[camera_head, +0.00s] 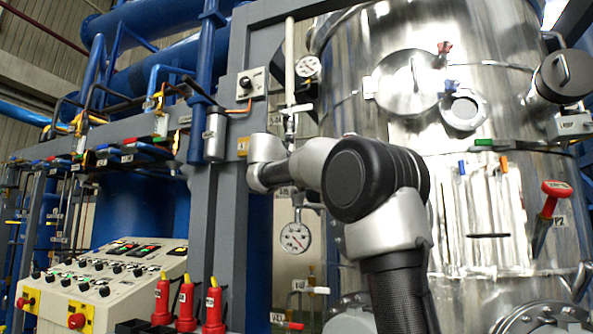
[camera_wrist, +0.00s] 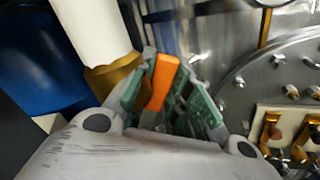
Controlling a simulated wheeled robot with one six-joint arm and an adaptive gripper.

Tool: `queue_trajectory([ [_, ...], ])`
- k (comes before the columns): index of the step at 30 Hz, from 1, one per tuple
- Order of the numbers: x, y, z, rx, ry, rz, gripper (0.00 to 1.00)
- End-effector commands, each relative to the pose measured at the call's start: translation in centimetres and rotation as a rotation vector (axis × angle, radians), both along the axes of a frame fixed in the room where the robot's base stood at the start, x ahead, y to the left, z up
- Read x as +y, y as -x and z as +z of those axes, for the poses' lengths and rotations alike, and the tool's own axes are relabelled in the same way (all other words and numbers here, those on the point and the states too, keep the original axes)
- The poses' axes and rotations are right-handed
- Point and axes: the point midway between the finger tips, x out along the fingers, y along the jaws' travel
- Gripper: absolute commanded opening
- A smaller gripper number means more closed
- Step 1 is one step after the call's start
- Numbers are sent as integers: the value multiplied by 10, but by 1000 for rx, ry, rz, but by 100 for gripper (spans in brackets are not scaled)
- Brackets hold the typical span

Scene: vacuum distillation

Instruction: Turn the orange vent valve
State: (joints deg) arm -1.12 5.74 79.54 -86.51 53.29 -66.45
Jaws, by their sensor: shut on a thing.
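The orange vent valve handle (camera_wrist: 162,80) shows in the wrist view as a short, flat orange bar, tilted to the right at its top. My gripper (camera_wrist: 170,92) has its green-padded fingers on either side of the bar and is shut on it. A brass fitting (camera_wrist: 112,76) under a white pipe (camera_wrist: 92,30) stands just left of the fingers. The lower part of the handle is hidden between the fingers. In the head view my arm reaches toward the piping beside the steel tank, and I cannot make out the gripped handle there.
The steel tank (camera_head: 350,110) fills the right, with a red-handled valve (camera_head: 554,188) on it. A pressure gauge (camera_head: 295,238) hangs beside my arm. A grey frame post (camera_head: 231,230), a control panel (camera_head: 110,265) and red bottles (camera_head: 186,303) stand to the left.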

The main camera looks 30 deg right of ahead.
Motion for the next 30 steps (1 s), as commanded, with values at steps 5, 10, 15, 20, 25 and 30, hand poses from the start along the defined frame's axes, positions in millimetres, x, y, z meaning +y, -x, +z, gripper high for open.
queue_trajectory([
  [5,-7,9,-7,-129,-102,-2,0],
  [10,-12,15,-15,-257,-202,-2,0],
  [15,-16,21,-25,-384,-301,-2,0],
  [20,-19,25,-34,-503,-394,-1,0],
  [25,-21,27,-45,-617,-483,-2,0],
  [30,-22,28,-53,-712,-557,-2,0],
])
